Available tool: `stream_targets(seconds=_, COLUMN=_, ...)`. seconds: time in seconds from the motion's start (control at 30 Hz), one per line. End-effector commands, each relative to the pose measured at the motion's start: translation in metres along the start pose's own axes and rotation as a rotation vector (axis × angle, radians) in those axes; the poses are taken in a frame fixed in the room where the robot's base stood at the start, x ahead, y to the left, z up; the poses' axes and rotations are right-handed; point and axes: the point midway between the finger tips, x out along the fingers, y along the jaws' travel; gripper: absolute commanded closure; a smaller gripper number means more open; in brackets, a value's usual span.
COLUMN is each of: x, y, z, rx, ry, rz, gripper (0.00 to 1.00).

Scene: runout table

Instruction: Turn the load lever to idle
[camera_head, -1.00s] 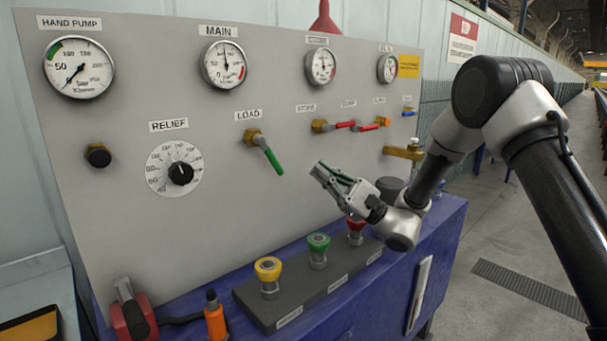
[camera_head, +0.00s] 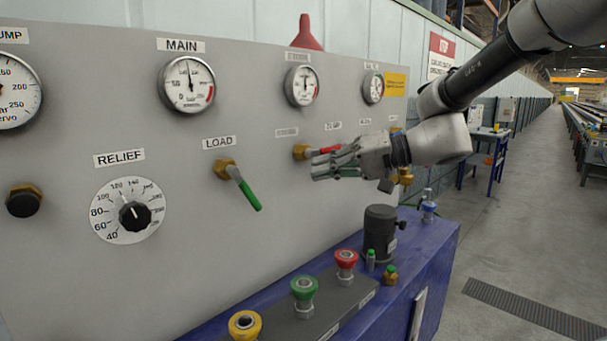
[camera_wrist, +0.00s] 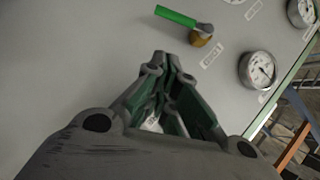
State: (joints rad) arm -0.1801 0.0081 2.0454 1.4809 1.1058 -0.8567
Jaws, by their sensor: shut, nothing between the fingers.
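The load lever (camera_head: 243,187) has a green handle on a brass valve body and sits under the LOAD label (camera_head: 219,142) on the grey panel. Its handle slants down and to the right. In the wrist view the green handle (camera_wrist: 176,16) lies near the top, beyond my fingertips. My gripper (camera_head: 318,168) is shut and empty, pointing left, to the right of the lever and apart from it. It also shows in the wrist view (camera_wrist: 165,58), with its fingers together. It covers part of the red-handled valves behind it.
The relief dial (camera_head: 128,210) is left of the lever, and the main gauge (camera_head: 188,84) is above. A red-handled valve (camera_head: 322,151) is close to my gripper. Yellow (camera_head: 245,324), green (camera_head: 304,288) and red (camera_head: 346,260) knobs stand below. The panel between lever and gripper is bare.

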Motion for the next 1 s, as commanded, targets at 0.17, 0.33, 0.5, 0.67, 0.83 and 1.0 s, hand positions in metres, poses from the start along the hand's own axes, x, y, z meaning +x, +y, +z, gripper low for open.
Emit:
stream_targets(seconds=0.17, x=0.036, y=-0.001, z=0.002, rx=0.004, ry=-0.005, rz=-0.003, gripper=1.00)
stream_targets(seconds=0.33, x=0.074, y=-0.001, z=0.002, rx=0.004, ry=-0.005, rz=-0.003, gripper=1.00)
stream_targets(seconds=0.5, x=0.098, y=-0.001, z=0.013, rx=0.007, ry=-0.003, rz=-0.002, gripper=1.00)
stream_targets(seconds=0.67, x=0.109, y=-0.001, z=0.025, rx=0.005, ry=-0.002, rz=-0.003, gripper=1.00)
stream_targets(seconds=0.83, x=0.113, y=-0.001, z=0.029, rx=0.005, ry=0.000, rz=-0.003, gripper=1.00)
stream_targets(seconds=1.0, x=0.113, y=-0.001, z=0.029, rx=0.005, ry=0.000, rz=-0.003, gripper=1.00)
